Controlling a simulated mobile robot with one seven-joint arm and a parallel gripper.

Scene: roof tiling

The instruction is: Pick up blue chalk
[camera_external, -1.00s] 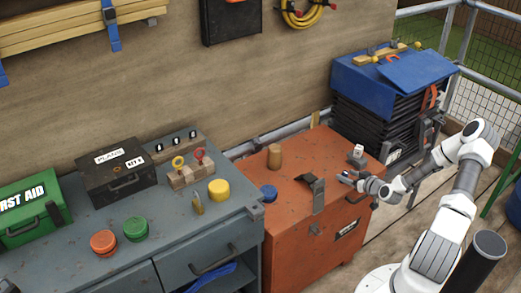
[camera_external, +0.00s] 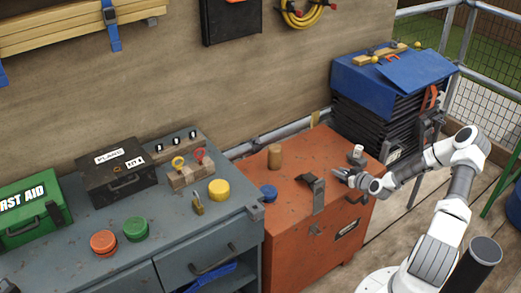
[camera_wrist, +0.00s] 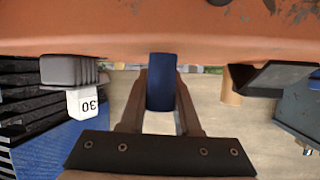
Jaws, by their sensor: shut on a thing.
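The blue chalk (camera_wrist: 160,82) is a dark blue upright piece between the two fingers of my gripper in the wrist view. My gripper (camera_external: 341,174) is shut on it, at the right end of the orange chest's top, just left of my wrist. In the external view the chalk is too small and too covered by the fingers to make out. The wrist view shows the fingers on both sides of the chalk; its far end is free.
The orange chest (camera_external: 300,235) bears a brown cylinder (camera_external: 275,156), a blue round lid (camera_external: 268,193), a metal hasp (camera_external: 314,190) and a grey block with a white numbered cube (camera_external: 357,153) near my gripper. Black stacked tiles (camera_external: 370,118) stand behind to the right.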

